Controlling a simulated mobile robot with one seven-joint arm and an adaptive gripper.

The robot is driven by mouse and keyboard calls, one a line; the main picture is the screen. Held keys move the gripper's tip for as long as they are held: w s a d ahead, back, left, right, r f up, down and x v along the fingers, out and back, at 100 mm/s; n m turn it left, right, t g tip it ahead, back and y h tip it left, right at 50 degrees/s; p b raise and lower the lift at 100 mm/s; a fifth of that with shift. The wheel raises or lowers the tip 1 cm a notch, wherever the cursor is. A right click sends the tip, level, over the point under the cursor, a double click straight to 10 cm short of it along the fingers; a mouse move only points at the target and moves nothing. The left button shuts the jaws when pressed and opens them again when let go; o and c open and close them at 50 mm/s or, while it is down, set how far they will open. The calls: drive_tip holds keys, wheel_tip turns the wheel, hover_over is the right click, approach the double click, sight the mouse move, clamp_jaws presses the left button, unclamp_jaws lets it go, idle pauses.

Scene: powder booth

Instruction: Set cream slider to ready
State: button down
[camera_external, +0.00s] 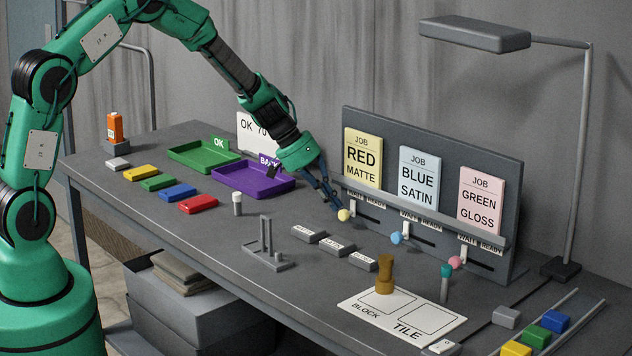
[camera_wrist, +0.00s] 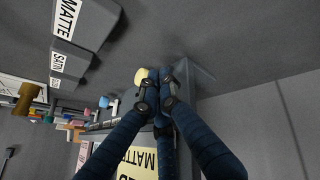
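The cream slider knob (camera_external: 343,215) sticks out from the job board under the yellow RED MATTE card (camera_external: 363,158). It sits at the left, WAIT end of its slot, and bare dark slot shows to its right, toward READY. My gripper (camera_external: 333,204) is low in front of the board, just left of the knob. In the wrist view my gripper's fingertips (camera_wrist: 159,78) are drawn together with nothing seen between them. The cream knob (camera_wrist: 140,77) is right beside them there, outside the fingers; I cannot tell whether they touch.
A blue knob (camera_external: 397,238) and a pink knob (camera_external: 455,262) stand farther right along the board. Several grey labelled blocks (camera_external: 334,247) lie in front. A purple tray (camera_external: 254,187) and green tray (camera_external: 204,162) are to the left. A lamp (camera_external: 475,35) overhangs the board's right side.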

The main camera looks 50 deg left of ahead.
drive_tip(key=d+b, duration=0.2)
drive_tip(key=d, duration=0.5)
drive_tip(key=shift+d+b, duration=0.35)
drive_tip(key=shift+d, duration=0.05)
drive_tip(key=shift+a, duration=0.1)
drive_tip(key=shift+a+r+b, duration=0.15)
drive_tip(key=shift+a+b, duration=0.3)
drive_tip(key=shift+a, duration=0.4)
drive_tip(key=shift+a+r+b, duration=0.15)
drive_tip(key=shift+a+b, duration=0.35)
drive_tip(key=shift+a, duration=0.7)
drive_tip(key=p+v, duration=0.2)
drive_tip(key=v, duration=0.8)
drive_tip(key=shift+d+r, duration=0.2)
drive_tip(key=shift+r, duration=0.05)
